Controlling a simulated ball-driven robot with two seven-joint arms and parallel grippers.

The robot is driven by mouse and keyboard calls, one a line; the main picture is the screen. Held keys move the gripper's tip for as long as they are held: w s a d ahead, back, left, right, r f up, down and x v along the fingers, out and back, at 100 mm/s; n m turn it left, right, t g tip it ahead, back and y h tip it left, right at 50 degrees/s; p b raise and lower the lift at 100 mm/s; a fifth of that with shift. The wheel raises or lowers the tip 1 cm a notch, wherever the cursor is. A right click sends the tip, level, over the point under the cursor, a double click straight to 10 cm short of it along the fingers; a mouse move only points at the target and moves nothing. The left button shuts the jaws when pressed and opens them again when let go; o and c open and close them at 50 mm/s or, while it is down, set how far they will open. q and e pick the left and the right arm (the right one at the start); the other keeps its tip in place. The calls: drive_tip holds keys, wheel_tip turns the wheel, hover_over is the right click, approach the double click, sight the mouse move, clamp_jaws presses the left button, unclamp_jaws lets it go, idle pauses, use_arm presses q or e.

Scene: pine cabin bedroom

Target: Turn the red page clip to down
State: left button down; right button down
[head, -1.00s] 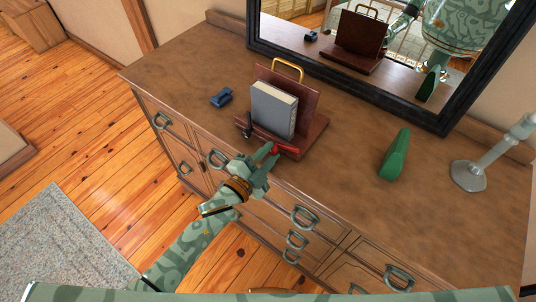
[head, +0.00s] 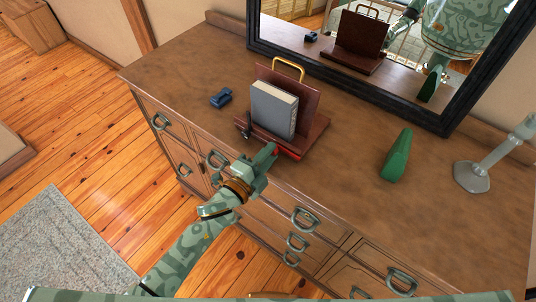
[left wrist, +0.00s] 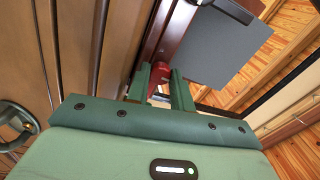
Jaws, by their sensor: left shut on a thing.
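The red page clip (head: 289,153) is at the front edge of a dark red-brown book stand (head: 312,140), which holds a grey book (head: 272,110). In the head view its visible part slopes slightly down to the right; my gripper hides the rest. My left gripper (head: 271,151) is shut on the clip. In the left wrist view the red clip (left wrist: 161,72) shows between the two green fingers (left wrist: 158,86), below the grey book (left wrist: 222,48). A dark clip (head: 246,127) stands at the left of the stand's front. My right gripper is out of view.
The stand is on a brown wooden dresser (head: 350,185) near its front edge. A small blue object (head: 221,98) lies to the left. A green object (head: 397,155) and a grey lamp base (head: 471,176) stand to the right. A black-framed mirror (head: 400,105) is behind.

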use_arm(q)
drive_tip(key=shift+f, duration=0.1)
drive_tip(key=c, duration=1.2)
unclamp_jaws()
drive_tip(key=shift+s, duration=0.1)
drive_tip(key=shift+f, duration=0.15)
